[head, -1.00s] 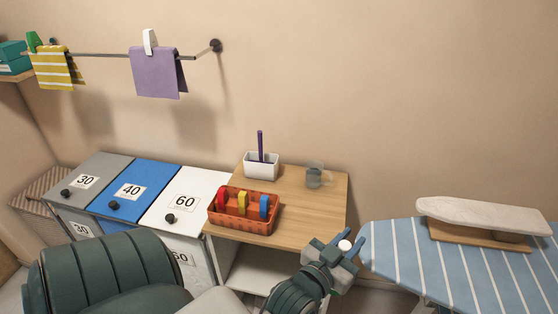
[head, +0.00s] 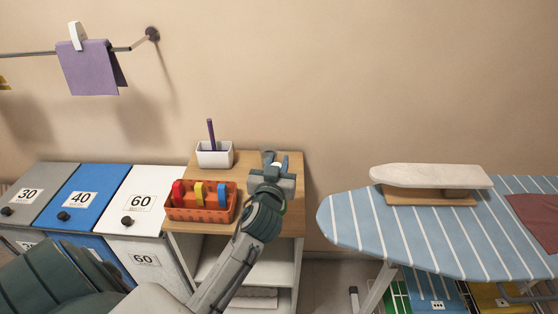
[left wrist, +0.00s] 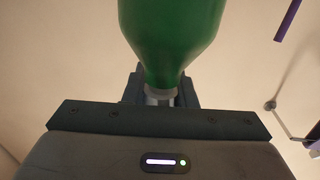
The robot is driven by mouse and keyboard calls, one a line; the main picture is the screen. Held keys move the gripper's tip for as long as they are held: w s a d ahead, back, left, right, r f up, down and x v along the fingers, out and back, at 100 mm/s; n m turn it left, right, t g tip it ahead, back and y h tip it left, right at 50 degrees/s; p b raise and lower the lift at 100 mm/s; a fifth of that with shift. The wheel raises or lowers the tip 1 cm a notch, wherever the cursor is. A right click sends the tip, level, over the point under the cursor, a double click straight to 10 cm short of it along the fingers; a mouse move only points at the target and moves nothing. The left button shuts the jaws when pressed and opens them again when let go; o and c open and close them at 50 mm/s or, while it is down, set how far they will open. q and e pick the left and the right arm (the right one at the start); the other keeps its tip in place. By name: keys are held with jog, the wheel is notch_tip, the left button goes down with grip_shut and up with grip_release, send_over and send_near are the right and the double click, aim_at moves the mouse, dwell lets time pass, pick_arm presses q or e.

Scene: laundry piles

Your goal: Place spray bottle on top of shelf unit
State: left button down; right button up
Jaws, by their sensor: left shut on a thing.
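The shelf unit (head: 290,228) has a light wood top and white sides. My left gripper (head: 272,172) is over the right part of its top in the head view. It is shut on the spray bottle, whose green body (left wrist: 172,35) narrows to a pale neck at the jaws in the left wrist view. In the head view the bottle is almost wholly hidden by my gripper and wrist. Whether its base touches the wood cannot be told. My right gripper is not in view.
An orange basket (head: 200,214) with coloured pegs and a white holder (head: 214,155) with a purple stick stand on the top's left part. A striped ironing board (head: 350,228) is at right, white hamper (head: 125,190) at left.

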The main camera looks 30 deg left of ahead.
pick_arm(q)
jog(key=w+f, duration=0.1)
jog(key=f, duration=0.1)
jog(key=w+a+f+p, duration=0.1)
jog(key=w+f, duration=0.1)
jog(key=shift+w+a, duration=0.2)
jog(key=shift+w, duration=0.1)
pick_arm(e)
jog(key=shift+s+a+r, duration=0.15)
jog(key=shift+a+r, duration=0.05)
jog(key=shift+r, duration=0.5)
pick_arm(q)
jog(key=shift+f, duration=0.1)
jog(key=c, duration=1.2)
grip_release()
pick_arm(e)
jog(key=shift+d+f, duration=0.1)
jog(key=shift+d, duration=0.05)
